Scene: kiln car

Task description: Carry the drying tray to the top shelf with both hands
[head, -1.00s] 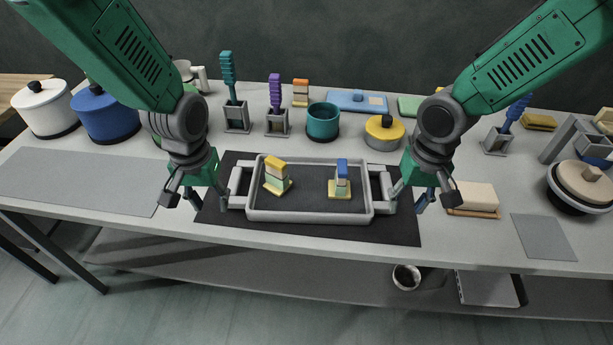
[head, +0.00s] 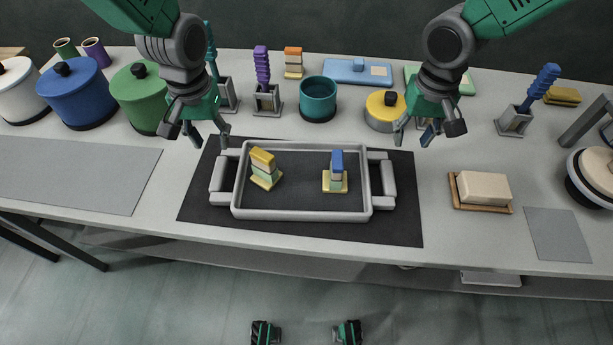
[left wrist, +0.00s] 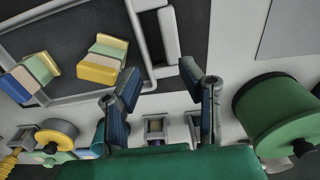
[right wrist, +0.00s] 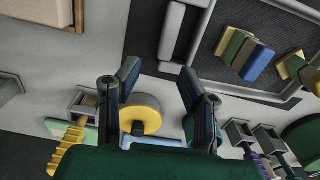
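The drying tray (head: 300,215) is a grey-rimmed dark tray lying on a black mat on the table, with a handle at each end. Two small stacked pieces stand in it: a yellow-topped stack (head: 264,167) on the left and a blue-topped stack (head: 336,172) on the right. My left gripper (head: 208,140) is open and empty, above and behind the left handle (head: 224,180). My right gripper (head: 415,138) is open and empty, above and behind the right handle (head: 382,182). Both wrist views show spread fingers with nothing between them. No top shelf is identifiable.
Behind the tray stand a teal pot (head: 318,98), a yellow lidded pot (head: 384,112) and a purple tool in a holder (head: 266,98). A green pot (head: 140,98) stands left. A cream block on a wooden board (head: 483,188) lies right. Table space in front is narrow.

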